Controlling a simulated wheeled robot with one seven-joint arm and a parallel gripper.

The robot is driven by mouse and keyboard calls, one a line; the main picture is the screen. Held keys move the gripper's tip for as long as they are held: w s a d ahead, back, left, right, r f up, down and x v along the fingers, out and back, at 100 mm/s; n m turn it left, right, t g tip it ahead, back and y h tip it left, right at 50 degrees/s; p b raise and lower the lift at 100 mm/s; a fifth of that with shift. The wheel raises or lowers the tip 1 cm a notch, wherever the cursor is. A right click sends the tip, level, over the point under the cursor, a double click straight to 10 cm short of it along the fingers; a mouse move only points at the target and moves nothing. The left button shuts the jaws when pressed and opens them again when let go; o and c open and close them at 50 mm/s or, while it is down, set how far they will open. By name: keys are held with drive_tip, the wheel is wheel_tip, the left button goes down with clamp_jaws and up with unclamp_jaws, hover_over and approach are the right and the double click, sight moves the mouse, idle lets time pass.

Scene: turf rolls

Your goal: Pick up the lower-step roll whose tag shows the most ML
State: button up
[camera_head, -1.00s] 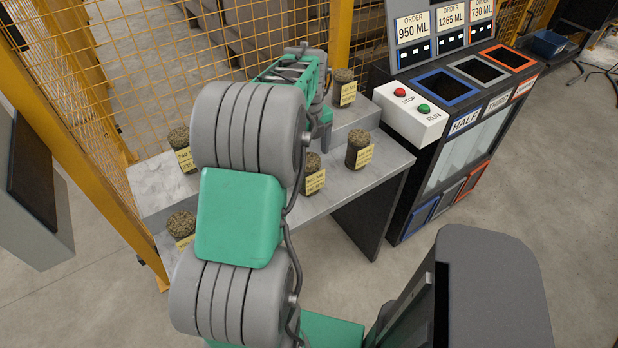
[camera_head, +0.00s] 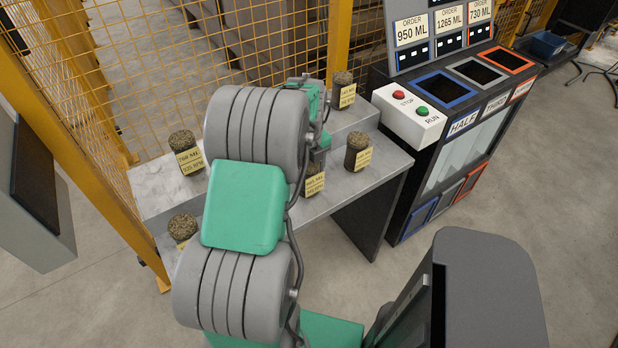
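Three turf rolls show on the lower step. The left lower roll (camera_head: 182,227) is partly behind my arm, and its tag is mostly hidden. The middle lower roll (camera_head: 313,170) has a yellow tag too small to read surely, perhaps 965 ML. The right lower roll (camera_head: 357,143) has a yellow tag I cannot read. My gripper (camera_head: 319,150) is over or right by the top of the middle roll. Its fingers are mostly hidden by my arm, so I cannot tell if it touches the roll or is open.
The upper step holds a left roll (camera_head: 183,142) tagged about 760 ML and a right roll (camera_head: 342,84). A machine (camera_head: 440,130) with order signs and a white stop/run button box (camera_head: 408,112) stands right of the steps. A yellow mesh fence (camera_head: 150,60) stands behind.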

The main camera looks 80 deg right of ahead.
clamp_jaws()
idle(0.4)
drive_tip(key=shift+r, duration=0.1)
